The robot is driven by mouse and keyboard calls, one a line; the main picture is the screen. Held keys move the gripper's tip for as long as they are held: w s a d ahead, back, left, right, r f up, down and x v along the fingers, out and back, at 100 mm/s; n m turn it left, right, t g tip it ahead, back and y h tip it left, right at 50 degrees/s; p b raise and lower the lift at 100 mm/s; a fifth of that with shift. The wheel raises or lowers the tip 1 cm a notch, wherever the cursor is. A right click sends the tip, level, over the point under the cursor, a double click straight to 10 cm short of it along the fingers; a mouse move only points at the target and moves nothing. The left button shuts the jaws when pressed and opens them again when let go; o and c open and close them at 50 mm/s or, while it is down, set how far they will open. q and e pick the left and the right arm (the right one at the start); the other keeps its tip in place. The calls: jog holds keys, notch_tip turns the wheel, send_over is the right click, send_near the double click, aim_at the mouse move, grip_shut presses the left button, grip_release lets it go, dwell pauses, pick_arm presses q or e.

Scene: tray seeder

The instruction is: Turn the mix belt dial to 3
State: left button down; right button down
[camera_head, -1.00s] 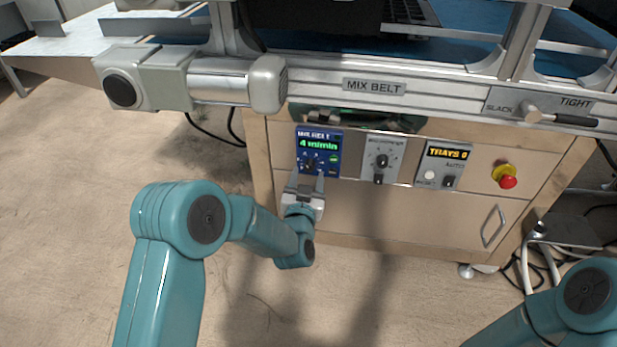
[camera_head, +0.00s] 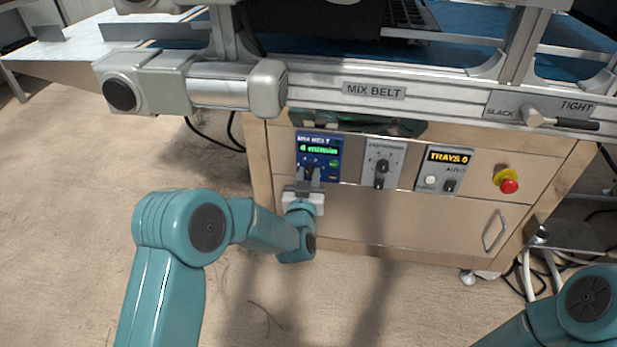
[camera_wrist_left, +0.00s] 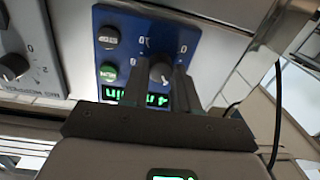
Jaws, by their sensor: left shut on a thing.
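The mix belt panel (camera_head: 333,142) is a blue box with a green display on the front of the wooden cabinet. Its display reads 4 with a unit, blurred in the head view. My left gripper (camera_head: 309,178) is at the lower part of this panel, its fingers pointing up at the dial. In the left wrist view the dial (camera_wrist_left: 160,70) is a dark knob between the two fingers of my left gripper (camera_wrist_left: 162,82), which is shut on it. The number at its pointer is not clear. My right gripper is not in view; only my right arm shows.
Right of the panel are a grey dial panel (camera_head: 396,163), a TRAYS panel (camera_head: 459,157) and a red stop button (camera_head: 509,186) on yellow. The MIX BELT rail (camera_head: 440,97) with a SLACK/TIGHT lever (camera_head: 560,121) runs above. A drawer handle (camera_head: 493,228) sits lower right.

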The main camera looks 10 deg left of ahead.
pick_arm(q)
jog(key=n, duration=0.3)
jog(key=c, duration=0.8)
grip_release()
jog(key=shift+c, duration=0.2)
jog(key=shift+s, duration=0.1)
jog(key=shift+s+r, duration=0.1)
jog(key=shift+s, duration=0.25)
jog(key=s+d+p, duration=0.1)
jog(key=s+p, duration=0.3)
jog(key=s, duration=1.1)
jog(key=shift+s+d, duration=0.15)
jog(key=shift+s, duration=0.05)
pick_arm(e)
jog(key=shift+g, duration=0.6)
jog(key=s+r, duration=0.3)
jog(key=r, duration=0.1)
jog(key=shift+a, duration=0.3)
pick_arm(q)
jog(key=shift+r, duration=0.1)
